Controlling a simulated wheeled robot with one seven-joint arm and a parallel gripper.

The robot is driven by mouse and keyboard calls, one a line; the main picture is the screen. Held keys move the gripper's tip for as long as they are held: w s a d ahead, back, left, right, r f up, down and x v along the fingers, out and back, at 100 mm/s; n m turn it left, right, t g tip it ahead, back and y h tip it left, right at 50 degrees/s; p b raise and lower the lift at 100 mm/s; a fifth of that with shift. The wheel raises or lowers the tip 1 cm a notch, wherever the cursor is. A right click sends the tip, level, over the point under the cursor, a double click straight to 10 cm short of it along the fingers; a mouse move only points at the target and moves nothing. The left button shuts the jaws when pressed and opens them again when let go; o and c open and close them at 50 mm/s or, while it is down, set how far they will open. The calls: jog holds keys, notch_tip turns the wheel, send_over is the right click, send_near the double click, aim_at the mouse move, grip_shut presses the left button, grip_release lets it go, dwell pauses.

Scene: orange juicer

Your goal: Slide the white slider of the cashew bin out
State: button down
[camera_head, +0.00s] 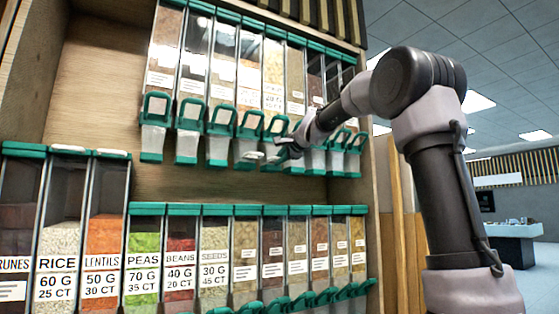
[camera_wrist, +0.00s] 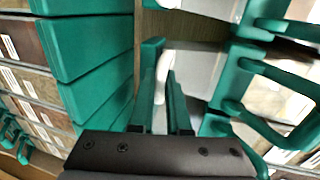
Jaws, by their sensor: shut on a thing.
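The upper row of clear bins has green lids and green-framed spouts; I cannot read which label says cashew. My gripper (camera_head: 290,147) is at the spouts right of the row's middle, shut on a white slider (camera_head: 281,154). In the wrist view my gripper (camera_wrist: 166,88) has its two fingers on either side of a narrow white piece, the white slider (camera_wrist: 166,64). Its far end runs in among the green and grey spout parts and is partly hidden. How far it is out of its spout is not clear.
Another white slider (camera_head: 252,156) sticks out of the spout just to the left. A lower row of labelled bins, including rice (camera_head: 58,250) and peas (camera_head: 144,255), stands below. Green handle loops (camera_wrist: 275,105) lie close right of my fingers, and green lids (camera_wrist: 88,45) to their left.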

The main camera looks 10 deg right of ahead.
dwell(0.7)
jog(key=s, duration=0.1)
jog(key=s+d, duration=0.1)
jog(key=s, duration=0.1)
jog(key=shift+s+d+f, duration=0.1)
jog(key=shift+s+f, duration=0.05)
jog(key=shift+s, duration=0.15)
jog(key=c, duration=0.9)
grip_release()
jog(key=shift+s+d, duration=0.1)
jog(key=shift+s, duration=0.05)
